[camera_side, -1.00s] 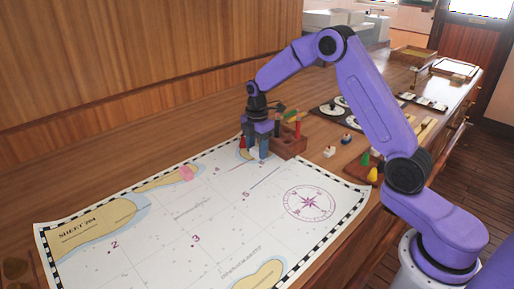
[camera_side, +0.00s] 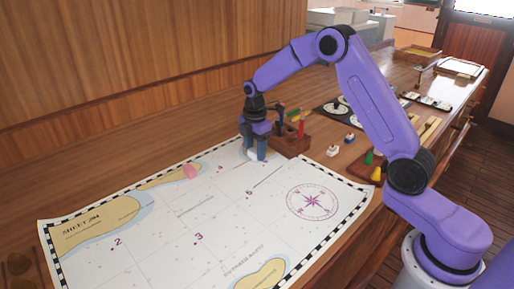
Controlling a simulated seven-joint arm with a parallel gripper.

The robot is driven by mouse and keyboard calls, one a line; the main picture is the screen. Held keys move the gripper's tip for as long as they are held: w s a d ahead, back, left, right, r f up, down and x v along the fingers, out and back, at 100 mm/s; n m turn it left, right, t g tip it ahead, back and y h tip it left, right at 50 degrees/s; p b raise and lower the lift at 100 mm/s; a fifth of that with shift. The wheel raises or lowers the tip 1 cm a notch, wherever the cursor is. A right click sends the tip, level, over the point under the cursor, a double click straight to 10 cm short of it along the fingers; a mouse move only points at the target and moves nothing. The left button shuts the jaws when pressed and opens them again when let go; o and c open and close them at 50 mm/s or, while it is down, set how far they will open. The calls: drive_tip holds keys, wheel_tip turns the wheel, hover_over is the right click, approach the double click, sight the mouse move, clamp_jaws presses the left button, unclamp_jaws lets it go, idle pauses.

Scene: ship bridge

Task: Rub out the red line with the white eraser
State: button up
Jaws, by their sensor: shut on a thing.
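My gripper (camera_side: 255,153) points down at the far edge of the paper chart (camera_side: 165,225), with its fingers shut on a small pale thing, which looks like the white eraser (camera_side: 249,154). The fingers hide most of it, and it is at or just above the paper. A thin dark line (camera_side: 268,178) runs slanting on the chart, to the right of and nearer than the gripper. I cannot make out a clearly red line; the spot under the gripper is hidden.
A wooden holder (camera_side: 290,143) with upright coloured tools stands close to the gripper's right. Small pieces (camera_side: 333,150) stand right of the chart. The chart's near middle is clear.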

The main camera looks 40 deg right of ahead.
sight(232, 170)
drive_tip(key=shift+a, duration=0.15)
drive_tip(key=shift+a, duration=1.05)
drive_tip(key=shift+a, duration=0.15)
drive_tip(key=shift+a, duration=0.95)
drive_tip(key=shift+w+a, duration=0.1)
drive_tip(key=shift+a, duration=1.05)
drive_tip(key=shift+a, duration=0.1)
drive_tip(key=shift+a, duration=1.05)
